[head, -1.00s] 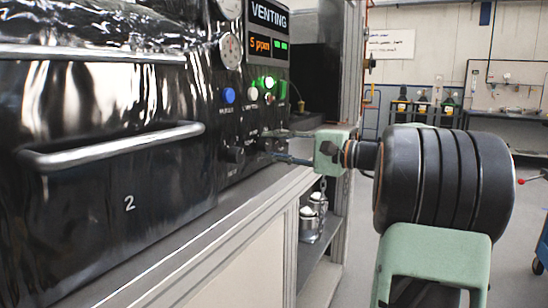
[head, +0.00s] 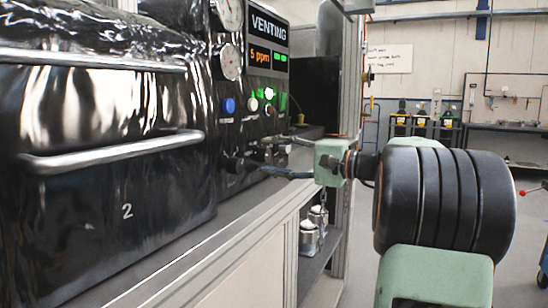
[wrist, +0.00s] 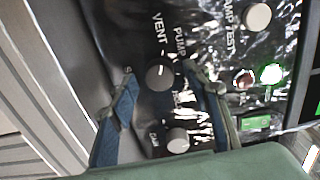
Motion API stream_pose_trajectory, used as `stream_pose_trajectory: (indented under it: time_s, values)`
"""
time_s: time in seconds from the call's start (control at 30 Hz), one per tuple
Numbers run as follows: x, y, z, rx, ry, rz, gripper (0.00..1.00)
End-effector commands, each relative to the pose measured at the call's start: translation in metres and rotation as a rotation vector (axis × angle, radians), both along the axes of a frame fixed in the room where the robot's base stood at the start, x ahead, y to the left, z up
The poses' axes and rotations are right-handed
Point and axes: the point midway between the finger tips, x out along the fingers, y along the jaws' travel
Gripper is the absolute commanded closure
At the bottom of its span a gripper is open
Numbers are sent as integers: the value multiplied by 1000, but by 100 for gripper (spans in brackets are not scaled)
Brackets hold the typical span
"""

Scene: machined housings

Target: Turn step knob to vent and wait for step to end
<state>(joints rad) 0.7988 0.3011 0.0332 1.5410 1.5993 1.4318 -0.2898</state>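The step knob (wrist: 160,75) is a round black knob with a short white mark, below the words VENT and PUMP in the wrist view. Its mark points up toward those labels; I cannot tell exactly which one. My gripper (wrist: 167,88) is open, with one blue-grey finger on each side of the knob and gaps between. In the head view my gripper (head: 264,155) reaches toward the black control panel with its fingers spread. The display (head: 268,27) reads VENTING, and the readout (head: 260,55) below shows 5 ppm with green bars beside it.
A grey knob (wrist: 178,140), a white button (wrist: 257,17) and a lit green lamp (wrist: 270,75) are near the fingers. A blue button (head: 228,105) and gauges are on the panel. The door handle (head: 115,152) sticks out at left. A ledge runs below.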

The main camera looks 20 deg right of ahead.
Motion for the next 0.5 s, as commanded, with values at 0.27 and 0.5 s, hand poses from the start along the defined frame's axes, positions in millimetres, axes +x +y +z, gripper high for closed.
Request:
stream_pose_trajectory:
  time_s: [0.27, 0.5]
  values:
    - [-3, -3, 0, 1, 1, -1, 56]
    - [-33, -28, 0, 1, 1, -5, 56]
